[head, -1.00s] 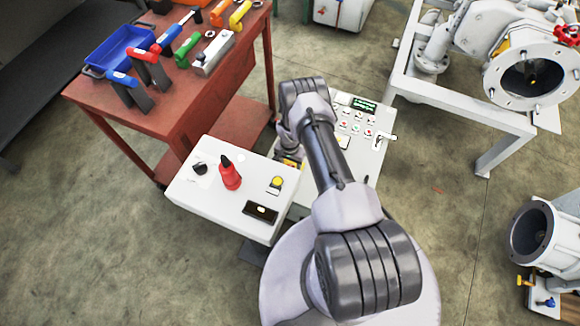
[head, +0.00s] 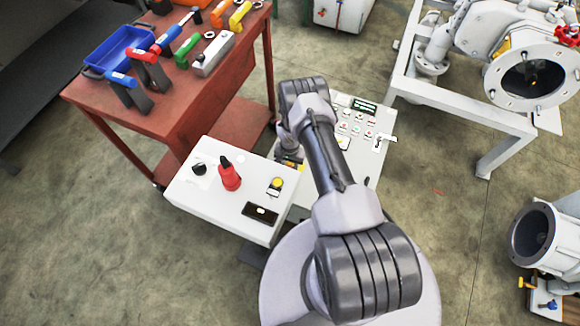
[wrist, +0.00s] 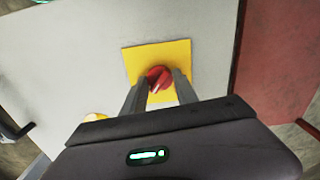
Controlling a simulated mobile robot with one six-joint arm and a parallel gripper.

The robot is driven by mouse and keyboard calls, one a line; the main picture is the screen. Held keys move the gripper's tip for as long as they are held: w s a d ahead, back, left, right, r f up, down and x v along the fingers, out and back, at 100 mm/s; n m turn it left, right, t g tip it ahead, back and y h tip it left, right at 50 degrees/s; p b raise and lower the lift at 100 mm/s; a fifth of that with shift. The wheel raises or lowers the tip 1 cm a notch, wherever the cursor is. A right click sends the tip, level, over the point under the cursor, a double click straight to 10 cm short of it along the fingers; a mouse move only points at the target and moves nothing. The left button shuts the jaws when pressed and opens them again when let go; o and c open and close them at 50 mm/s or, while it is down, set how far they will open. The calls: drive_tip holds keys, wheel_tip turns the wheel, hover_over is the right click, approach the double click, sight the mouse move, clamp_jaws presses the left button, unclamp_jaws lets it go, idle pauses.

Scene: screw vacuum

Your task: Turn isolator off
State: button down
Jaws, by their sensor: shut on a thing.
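The isolator is a red rotary knob (wrist: 160,78) on a yellow square plate (wrist: 181,50), set in a pale panel (wrist: 75,55). My gripper (wrist: 160,91) reaches over the plate with one finger on each side of the knob and is shut on it. The knob's handle looks slanted in the wrist view. In the head view, my arm covers the knob; only a bit of yellow (head: 291,162) shows beside the arm.
A white box with a red-and-black part (head: 229,175) and a yellow button (head: 275,184) stands left of my arm. A control panel with buttons (head: 360,125) lies behind it. A red-brown tool table (head: 150,98) stands at the left.

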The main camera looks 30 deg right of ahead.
drive_tip(key=n+b, duration=0.2)
drive_tip(key=n, duration=0.2)
drive_tip(key=shift+f, duration=0.1)
drive_tip(key=n+b, duration=0.2)
drive_tip(key=n, duration=0.2)
drive_tip(key=shift+n, duration=0.4)
drive_tip(key=n+b, duration=0.1)
drive_tip(key=n, duration=0.3)
drive_tip(key=shift+w+b, duration=0.1)
drive_tip(key=shift+b, duration=0.25)
drive_tip(key=shift+n, duration=1.9)
drive_tip(key=c, duration=0.9)
unclamp_jaws()
drive_tip(key=shift+c, duration=0.2)
wheel_tip(320, 180, up, 18)
drive_tip(key=p, duration=0.7)
drive_tip(key=shift+f, duration=0.2)
